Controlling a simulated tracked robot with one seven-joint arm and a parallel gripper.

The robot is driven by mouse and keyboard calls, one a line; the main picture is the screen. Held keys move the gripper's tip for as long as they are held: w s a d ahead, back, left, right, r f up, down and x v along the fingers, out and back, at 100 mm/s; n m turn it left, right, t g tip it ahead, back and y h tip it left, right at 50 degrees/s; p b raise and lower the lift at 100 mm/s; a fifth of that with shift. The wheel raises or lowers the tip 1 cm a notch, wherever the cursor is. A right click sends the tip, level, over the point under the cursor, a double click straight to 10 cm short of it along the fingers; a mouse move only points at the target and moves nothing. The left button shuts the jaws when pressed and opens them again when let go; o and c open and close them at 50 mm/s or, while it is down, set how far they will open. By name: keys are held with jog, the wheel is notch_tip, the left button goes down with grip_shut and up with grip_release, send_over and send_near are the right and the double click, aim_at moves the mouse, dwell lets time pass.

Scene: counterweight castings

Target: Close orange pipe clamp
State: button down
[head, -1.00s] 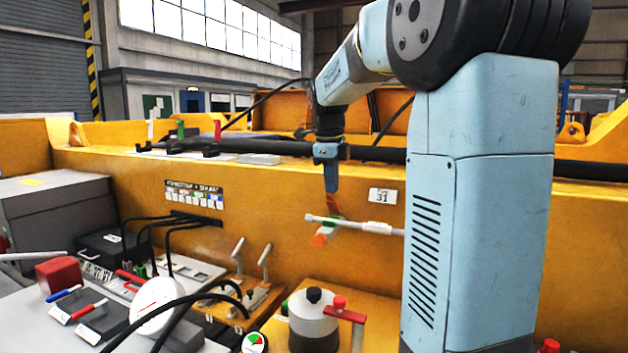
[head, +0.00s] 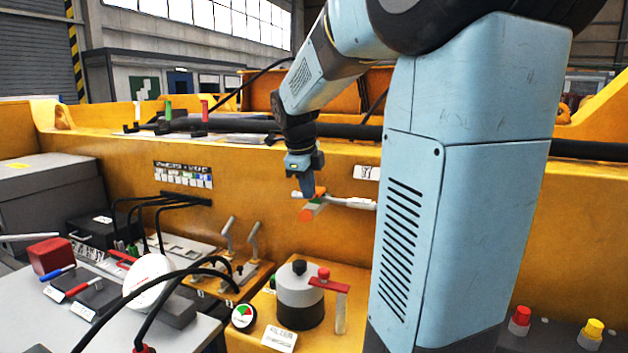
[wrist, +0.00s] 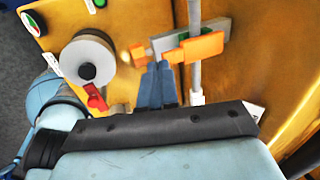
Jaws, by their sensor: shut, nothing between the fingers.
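The orange pipe clamp (head: 313,208) sits on a thin pale pipe (head: 352,202) in front of the yellow casting wall. In the wrist view the clamp's orange part (wrist: 203,47) lies across the pipe (wrist: 195,85), with grey and green parts beside it. My gripper (head: 308,194) points down at the clamp and partly hides it. In the wrist view its blue fingers (wrist: 158,66) are together at the left end of the orange part, with nothing held. I cannot tell whether they touch it or whether the clamp is fully closed.
A grey bench (head: 185,340) with cables and pens is at lower left. Red and yellow buttons (head: 556,325) are at lower right.

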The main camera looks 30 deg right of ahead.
jog(key=shift+a+f, duration=0.1)
jog(key=shift+f, duration=0.25)
jog(key=shift+s, duration=0.1)
dwell(0.3)
